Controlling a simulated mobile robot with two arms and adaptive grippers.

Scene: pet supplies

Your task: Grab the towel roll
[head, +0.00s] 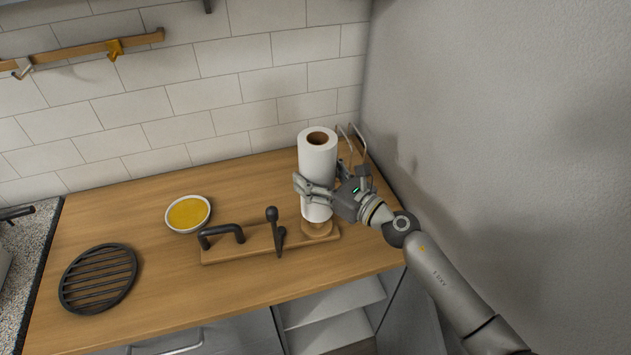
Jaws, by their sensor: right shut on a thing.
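The white towel roll (318,158) stands upright toward the back right of the wooden counter, with its brown core facing up. My right gripper (312,190) reaches in from the right and is shut on the lower half of the roll. Its fingers cross the front of the roll. The roll's bottom shows just above or at the right end of a wooden board (230,250); I cannot tell whether it touches. My left gripper is not in view.
The board carries black metal fittings (277,230). A white bowl with yellow contents (188,213) and a round black grill trivet (98,278) lie to the left on the counter (150,265). A wire rack (350,137) stands behind my gripper. A grey wall (500,120) is close on the right.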

